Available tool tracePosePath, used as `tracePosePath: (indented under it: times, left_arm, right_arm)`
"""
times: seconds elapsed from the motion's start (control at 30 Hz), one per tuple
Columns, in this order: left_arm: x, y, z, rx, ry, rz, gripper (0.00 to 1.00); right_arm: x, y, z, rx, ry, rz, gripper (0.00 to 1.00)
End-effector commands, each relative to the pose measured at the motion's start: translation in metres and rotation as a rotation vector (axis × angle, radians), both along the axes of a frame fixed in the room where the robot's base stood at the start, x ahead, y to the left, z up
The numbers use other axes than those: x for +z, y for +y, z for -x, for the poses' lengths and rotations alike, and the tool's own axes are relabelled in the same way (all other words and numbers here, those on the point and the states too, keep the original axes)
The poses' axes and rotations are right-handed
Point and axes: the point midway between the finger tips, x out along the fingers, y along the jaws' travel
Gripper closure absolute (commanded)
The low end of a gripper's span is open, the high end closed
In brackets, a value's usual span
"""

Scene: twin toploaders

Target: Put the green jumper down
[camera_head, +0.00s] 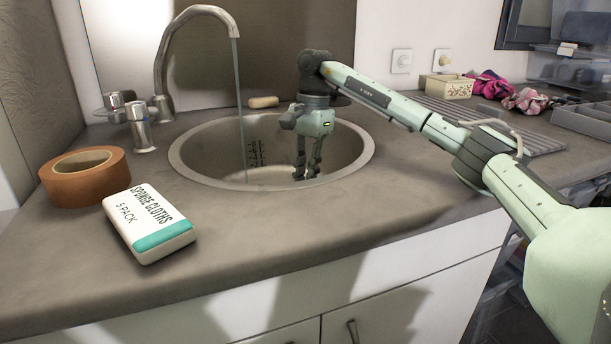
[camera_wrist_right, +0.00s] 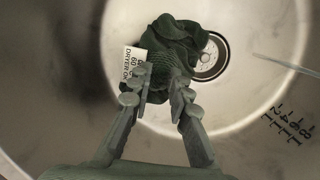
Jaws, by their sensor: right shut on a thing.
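The green jumper (camera_wrist_right: 178,45) is a dark green crumpled bundle in the right wrist view, with a white care label (camera_wrist_right: 134,62) on its left side. My right gripper (camera_head: 307,176) reaches down into the round steel sink (camera_head: 190,163). In the right wrist view its fingers (camera_wrist_right: 161,90) are shut on the near part of the jumper, over the sink bottom, partly covering the drain (camera_wrist_right: 212,62). I cannot tell whether the jumper touches the bottom. The sink's front rim hides the jumper in the head view. My left gripper is not in view.
Water runs from the tap (camera_head: 160,60) into the sink's left part. A brown tape roll (camera_head: 62,185) and a sponge cloths pack (camera_head: 150,225) lie on the counter at left. Pink cloths (camera_head: 490,85) and a small box (camera_head: 447,87) are at back right.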

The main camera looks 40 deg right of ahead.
Motion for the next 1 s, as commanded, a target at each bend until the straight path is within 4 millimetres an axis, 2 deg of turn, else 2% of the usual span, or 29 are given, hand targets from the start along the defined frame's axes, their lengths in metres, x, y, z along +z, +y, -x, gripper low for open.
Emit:
tracePosePath:
  times: [0.03,0.2,0.57,0.67,1.0]
  left_arm:
    - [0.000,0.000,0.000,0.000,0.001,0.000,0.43]
    - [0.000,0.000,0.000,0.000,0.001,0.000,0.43]
    - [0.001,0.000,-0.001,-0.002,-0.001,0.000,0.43]
    - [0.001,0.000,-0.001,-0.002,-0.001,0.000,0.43]
    - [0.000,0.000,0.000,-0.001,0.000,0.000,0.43]
  right_arm:
    - [0.000,0.000,0.000,0.000,-0.001,0.000,0.78]
    - [0.000,0.000,0.000,0.000,-0.001,0.000,0.58]
    - [0.004,-0.001,0.000,0.000,-0.002,0.000,0.58]
    - [0.016,-0.002,-0.001,-0.001,-0.003,0.000,0.58]
    - [0.089,-0.011,-0.002,-0.002,-0.005,0.000,0.58]
